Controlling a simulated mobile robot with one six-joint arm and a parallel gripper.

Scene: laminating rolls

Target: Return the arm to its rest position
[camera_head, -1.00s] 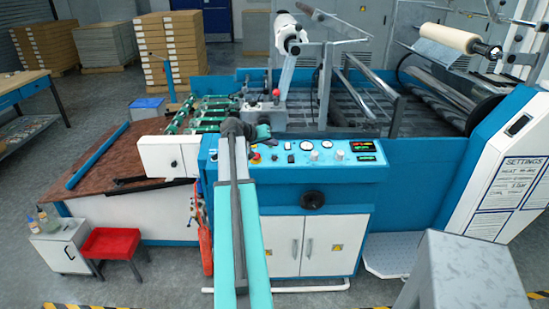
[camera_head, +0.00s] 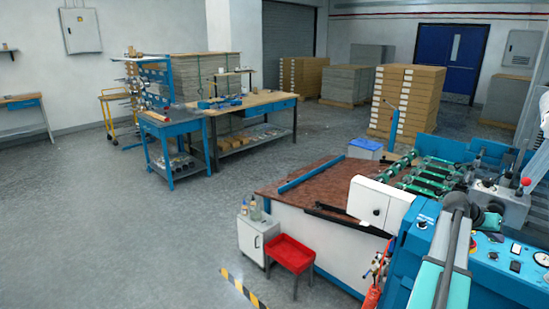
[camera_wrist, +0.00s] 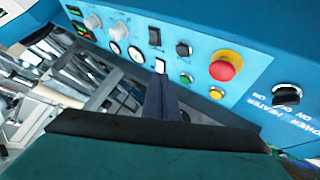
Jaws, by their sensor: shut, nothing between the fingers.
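My arm (camera_head: 446,262) shows at the lower right of the head view, a teal and grey link that rises in front of the blue laminating machine (camera_head: 398,290). Its dark wrist end is by the machine's control panel (camera_head: 515,262); the fingers are not clear there. In the wrist view my gripper (camera_wrist: 162,88) shows as a narrow dark shape, shut and empty. It points over the control panel (camera_wrist: 200,42), with the red stop button (camera_wrist: 226,65) to its right. I cannot tell how far apart they are.
A red stool (camera_head: 291,252) and a small white cabinet (camera_head: 258,238) stand beside the brown machine table (camera_head: 325,183). A blue workbench (camera_head: 250,108) and a blue cart (camera_head: 172,128) stand further back. Stacked boxes (camera_head: 408,100) are behind. The grey floor at left is clear.

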